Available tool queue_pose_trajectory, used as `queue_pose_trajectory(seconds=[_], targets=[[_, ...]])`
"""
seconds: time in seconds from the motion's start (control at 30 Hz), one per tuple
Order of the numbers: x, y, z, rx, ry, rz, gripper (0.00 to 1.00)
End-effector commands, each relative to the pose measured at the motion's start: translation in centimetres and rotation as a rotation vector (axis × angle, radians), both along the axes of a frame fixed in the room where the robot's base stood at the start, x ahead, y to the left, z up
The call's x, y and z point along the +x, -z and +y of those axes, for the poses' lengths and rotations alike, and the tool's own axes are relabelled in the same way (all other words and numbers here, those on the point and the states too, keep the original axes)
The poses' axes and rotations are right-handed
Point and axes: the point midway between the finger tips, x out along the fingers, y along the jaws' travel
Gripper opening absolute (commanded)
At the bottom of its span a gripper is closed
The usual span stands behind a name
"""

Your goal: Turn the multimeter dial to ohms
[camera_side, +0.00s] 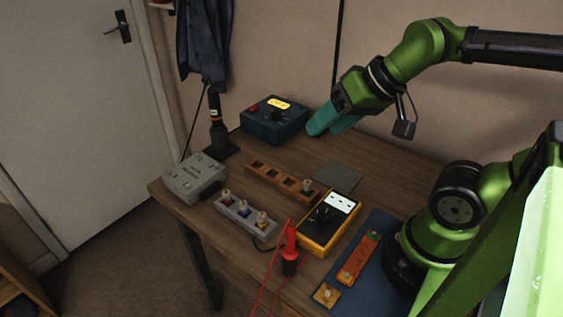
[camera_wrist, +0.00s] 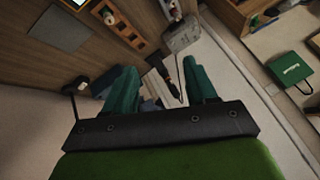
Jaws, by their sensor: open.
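The multimeter (camera_side: 315,233) is a yellow and black box with a white display and a dark round dial (camera_side: 322,215). It lies on the table near the front middle in the side view. The dial's setting is too small to read. My gripper (camera_side: 318,130) has teal fingers and hangs above the back of the table, well behind and above the multimeter. In the wrist view my gripper (camera_wrist: 160,80) shows its two fingers spread apart with nothing between them. A corner of the multimeter may show at the top edge of that view, but it is cut off.
On the table (camera_side: 232,180) are a dark blue box (camera_side: 273,122) with a yellow display, a grey box (camera_side: 194,180), a grey strip with knobs (camera_side: 245,218), a wooden rack (camera_side: 283,182), a soldering iron in its stand (camera_side: 215,125), red probes (camera_side: 290,250) and a blue mat (camera_side: 375,255).

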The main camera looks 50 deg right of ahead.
Motion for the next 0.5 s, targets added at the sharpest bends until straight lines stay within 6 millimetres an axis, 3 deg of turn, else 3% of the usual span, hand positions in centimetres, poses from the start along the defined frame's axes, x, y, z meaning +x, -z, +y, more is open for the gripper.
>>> queue_pose_trajectory(seconds=[0.27, 0.5], targets=[[0.2, 0.8, 0.5, -0.001, -0.021, 0.037, 0.57], [2.8, 3.3, 2.7, -0.112, -0.200, 0.291, 0.57]])
